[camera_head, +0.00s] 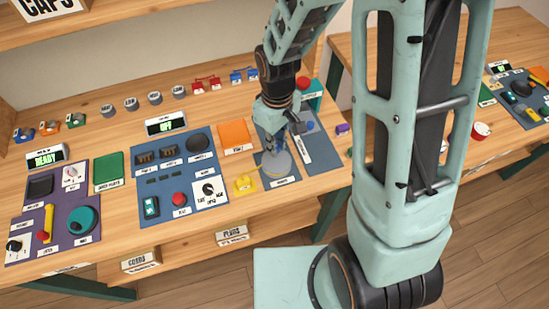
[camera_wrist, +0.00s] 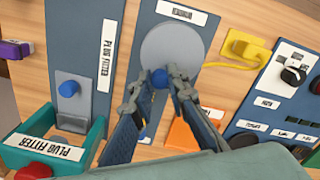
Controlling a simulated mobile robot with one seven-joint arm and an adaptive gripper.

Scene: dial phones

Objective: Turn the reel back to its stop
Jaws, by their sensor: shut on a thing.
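A round grey disc (camera_wrist: 182,45), which looks like the reel, lies on a blue panel with a white label; it also shows in the head view (camera_head: 277,165). A blue knob (camera_wrist: 160,78) stands at the disc's edge nearest my gripper. My gripper (camera_wrist: 160,81) is shut on this knob, one fingertip on each side. In the head view my gripper (camera_head: 274,146) reaches down over the far part of the disc and hides the knob. The label's word is too small to read, and no stop can be made out.
Beside the disc are a panel with another blue knob (camera_wrist: 68,88), a teal frame (camera_wrist: 95,140) marked PLUG FITTER, an orange plate (camera_wrist: 183,136) and a yellow cable piece (camera_wrist: 245,48). A blue panel (camera_head: 152,190) with switches lies to the left in the head view.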

